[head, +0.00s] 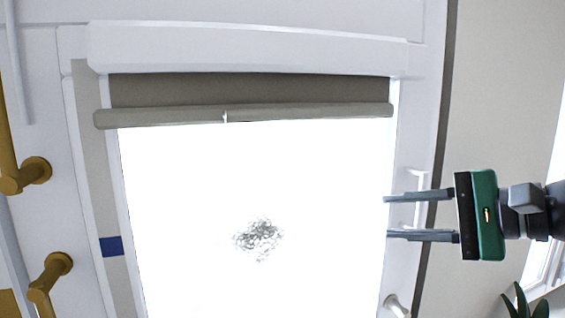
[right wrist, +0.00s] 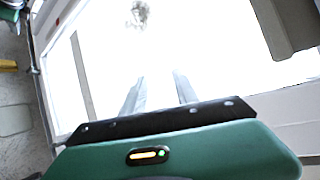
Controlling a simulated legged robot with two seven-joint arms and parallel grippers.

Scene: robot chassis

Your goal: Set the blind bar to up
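The blind bar (head: 250,115) is a beige-grey rounded bar across the top of a bright window, just below a short strip of dark blind fabric (head: 250,90). A small white tab (head: 226,117) sits on it near the middle. My right gripper (head: 388,217) is open and empty, below and to the right of the bar's right end, in front of the window's right edge. In the right wrist view its two fingers (right wrist: 158,85) are apart against the bright pane. A beige-grey bar end (right wrist: 288,30), likely the blind bar, shows at the upper right there. My left gripper is not visible.
A white housing (head: 250,48) spans above the blind. Brass-coloured handles (head: 50,275) stand at the left, and a white handle (head: 418,185) is behind my right gripper. A plant (head: 525,303) is at the lower right. The space before the window is clear.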

